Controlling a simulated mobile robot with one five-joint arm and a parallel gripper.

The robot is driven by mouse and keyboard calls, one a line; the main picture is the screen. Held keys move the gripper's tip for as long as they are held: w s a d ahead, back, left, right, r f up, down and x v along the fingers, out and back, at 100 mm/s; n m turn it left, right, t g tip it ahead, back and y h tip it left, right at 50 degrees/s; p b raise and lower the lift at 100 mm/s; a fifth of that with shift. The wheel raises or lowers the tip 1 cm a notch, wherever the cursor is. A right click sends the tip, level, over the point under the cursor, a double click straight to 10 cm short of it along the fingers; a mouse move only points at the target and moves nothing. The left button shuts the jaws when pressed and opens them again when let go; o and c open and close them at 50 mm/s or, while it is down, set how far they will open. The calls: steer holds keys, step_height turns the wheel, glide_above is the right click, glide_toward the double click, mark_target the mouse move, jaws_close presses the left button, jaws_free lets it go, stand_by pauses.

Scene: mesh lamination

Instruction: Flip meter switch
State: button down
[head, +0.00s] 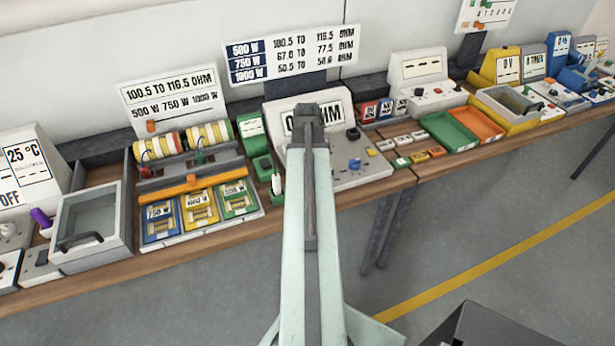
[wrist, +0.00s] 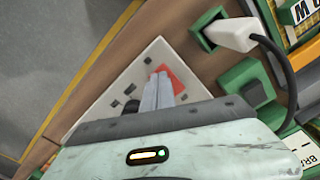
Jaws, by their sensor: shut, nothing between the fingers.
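The meter (head: 360,175) is a pale sloped console with an OHM display, standing at the middle of the bench. My arm covers its left part in the head view. In the wrist view its white panel (wrist: 103,105) shows several small dark marks and a red patch (wrist: 179,78). My gripper (wrist: 160,76) is shut and empty, its fingertips over the panel right beside the red patch. I cannot tell whether they touch it. No switch lever is clearly visible; the fingers may hide it. In the head view my arm hides the fingertips.
A green socket with a white plug (wrist: 232,34) and a dark cable lies close to the fingers. Left of the meter is a tray of coloured meshes (head: 200,207). Right of it are a green tray (head: 449,130) and an orange tray (head: 478,124).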

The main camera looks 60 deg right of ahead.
step_height(320, 180, up, 7)
steer(key=p, duration=0.6)
steer(key=shift+f, duration=0.15)
